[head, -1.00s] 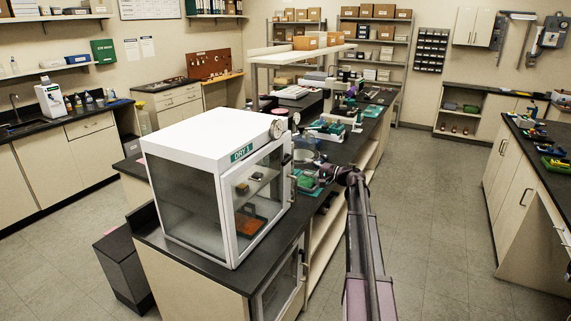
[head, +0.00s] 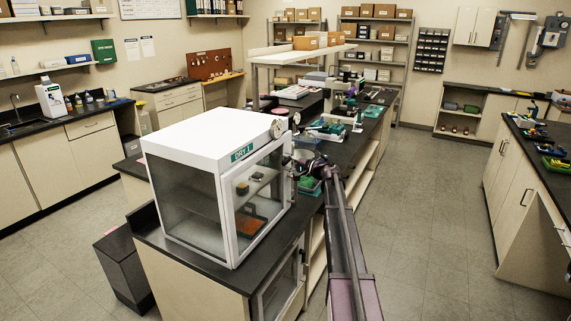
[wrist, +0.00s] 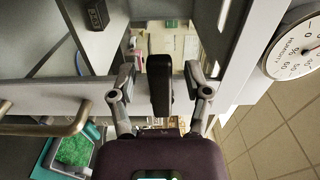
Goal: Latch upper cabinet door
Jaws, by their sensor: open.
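The upper cabinet is a white dry box (head: 195,140) on the dark bench, with a glass-paned door (head: 255,200) facing right. The door looks shut or nearly shut; any small gap cannot be told. In the wrist view a black latch lever (wrist: 160,78) lies across the pale door frame (wrist: 85,93). My gripper (wrist: 160,77) is open, with one finger on each side of the lever and no clear contact. In the head view my gripper (head: 299,162) is at the upper far edge of the door and hides the latch. A metal door handle (wrist: 50,130) shows at left in the wrist view.
A round humidity dial (wrist: 298,45) sits close to the right of the gripper in the wrist view. A second glass-doored cabinet (head: 278,290) is below the bench top. A green-topped item (wrist: 72,150) lies near the handle. The floor aisle (head: 420,220) on the right is clear.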

